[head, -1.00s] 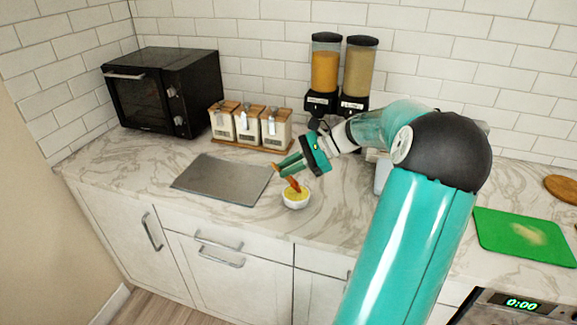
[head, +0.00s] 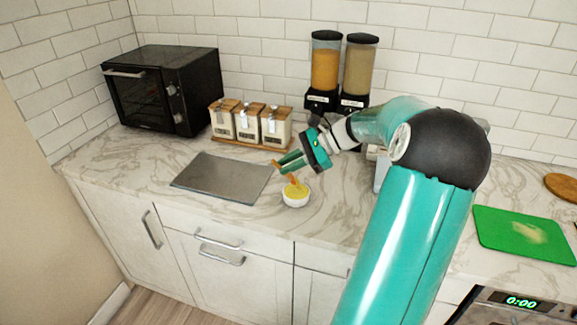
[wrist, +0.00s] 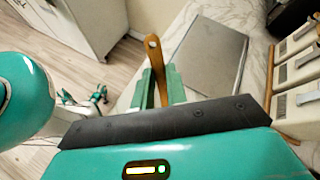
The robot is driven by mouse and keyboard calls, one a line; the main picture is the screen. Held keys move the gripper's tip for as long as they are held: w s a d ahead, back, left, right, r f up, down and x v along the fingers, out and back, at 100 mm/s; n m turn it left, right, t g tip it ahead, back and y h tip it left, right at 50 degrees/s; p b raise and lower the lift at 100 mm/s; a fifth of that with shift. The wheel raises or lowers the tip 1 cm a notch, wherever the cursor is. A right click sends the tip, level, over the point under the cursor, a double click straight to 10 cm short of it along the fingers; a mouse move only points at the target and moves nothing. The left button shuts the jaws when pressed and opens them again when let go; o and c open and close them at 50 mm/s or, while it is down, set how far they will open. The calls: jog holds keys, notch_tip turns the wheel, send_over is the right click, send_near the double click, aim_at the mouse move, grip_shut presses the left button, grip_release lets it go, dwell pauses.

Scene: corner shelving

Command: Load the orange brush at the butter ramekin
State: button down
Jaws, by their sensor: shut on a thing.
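The orange brush (wrist: 153,46) is held between the green fingers of my gripper (wrist: 160,85), its handle end with a hole pointing up in the wrist view. In the head view my gripper (head: 291,161) is shut on the brush, which slants down towards the ramekin. The small white butter ramekin (head: 296,200) with yellow butter stands on the counter just below. The brush's lower end (head: 293,181) shows over the butter; whether it touches the butter I cannot tell. The ramekin does not show in the wrist view.
A grey metal board (head: 222,179) lies left of the ramekin. Three canisters (head: 249,124) stand behind on a wooden tray. A black microwave (head: 165,88) is at the back left, two dispensers (head: 341,72) at the back. A green cutting board (head: 523,237) lies at the right.

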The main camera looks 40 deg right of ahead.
notch_tip(320, 180, up, 6)
jog(key=shift+r, duration=0.15)
dwell(0.6)
dwell(0.7)
